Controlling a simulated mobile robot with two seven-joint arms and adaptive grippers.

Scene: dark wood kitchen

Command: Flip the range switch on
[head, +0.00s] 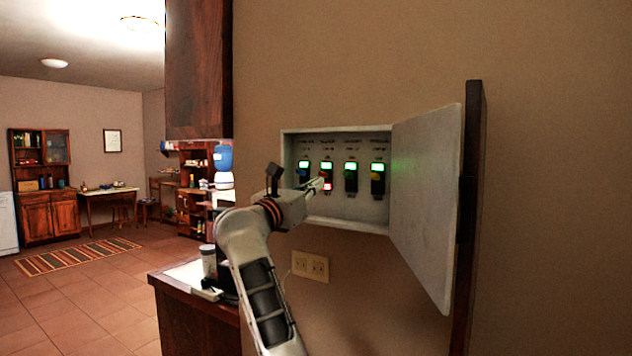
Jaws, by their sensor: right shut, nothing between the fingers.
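An open breaker box (340,212) is set in the wall, with a row of several switches inside. Small labels above them are too blurred to read, so I cannot tell which is the range switch by name. Each switch shows a green light at its top. The second switch from the left (326,168) also shows a pinkish-red light lower down. My right gripper (319,187) is shut and empty, its tips at the lower part of this second switch. I cannot tell if they touch it. The leftmost switch (304,168) is partly behind the gripper. My left gripper is out of view.
The box's grey door (427,200) stands open to the right. A wall outlet (310,266) is below the box. A counter (180,275) with small items stands at the lower left. A dark wood cabinet (195,70) hangs above left. Open tiled floor lies further left.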

